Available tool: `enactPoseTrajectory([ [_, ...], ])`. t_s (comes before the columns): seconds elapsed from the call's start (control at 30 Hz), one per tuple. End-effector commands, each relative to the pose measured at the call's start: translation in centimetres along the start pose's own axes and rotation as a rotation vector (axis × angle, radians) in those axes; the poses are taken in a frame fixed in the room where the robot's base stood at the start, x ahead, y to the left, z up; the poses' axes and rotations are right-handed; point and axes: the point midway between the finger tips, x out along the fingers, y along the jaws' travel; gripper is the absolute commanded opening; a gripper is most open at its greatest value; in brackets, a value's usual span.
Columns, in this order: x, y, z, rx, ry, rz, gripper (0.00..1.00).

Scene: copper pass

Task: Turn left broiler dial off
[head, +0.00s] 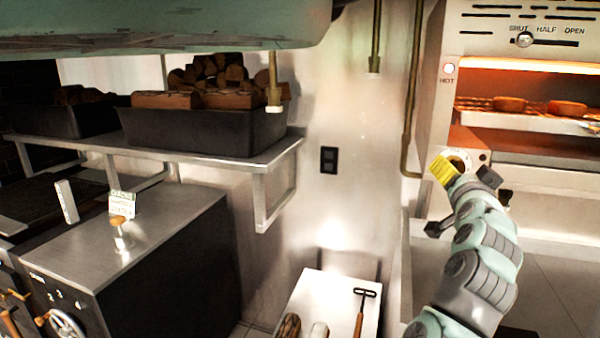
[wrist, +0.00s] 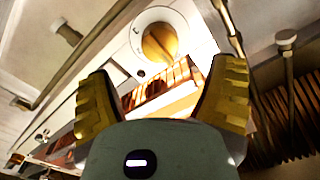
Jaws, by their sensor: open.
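The broiler dial (head: 459,162) sits at the lower left corner of the lit broiler (head: 520,35), a round knob with a pale ring. In the wrist view the dial (wrist: 160,42) is a brass-coloured knob in a white ring, ahead of my fingertips and between their lines. My gripper (head: 464,176) is open, partly covering the dial in the head view. In the wrist view my gripper (wrist: 163,78) shows two yellow-padded fingers spread apart, with nothing between them. They look short of the knob. The dial's setting marks are too small to read.
Brass pipes (head: 412,90) run down the wall left of the broiler. A slide knob (head: 524,40) marked shut, half, open is above. Food (head: 510,104) lies on the broiler rack. A shelf (head: 250,160) with log bins is at left. A white cart (head: 308,290) holds tools below.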

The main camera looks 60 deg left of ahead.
Motion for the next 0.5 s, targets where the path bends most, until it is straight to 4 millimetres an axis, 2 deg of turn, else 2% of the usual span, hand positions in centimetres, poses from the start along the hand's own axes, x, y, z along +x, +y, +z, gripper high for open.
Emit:
enactPoseTrajectory([
  [0.3,-3.7,-0.2,0.3,0.001,-0.005,-0.004,0.83],
  [0.5,-5.1,-0.2,0.1,0.000,0.000,-0.004,0.83],
])
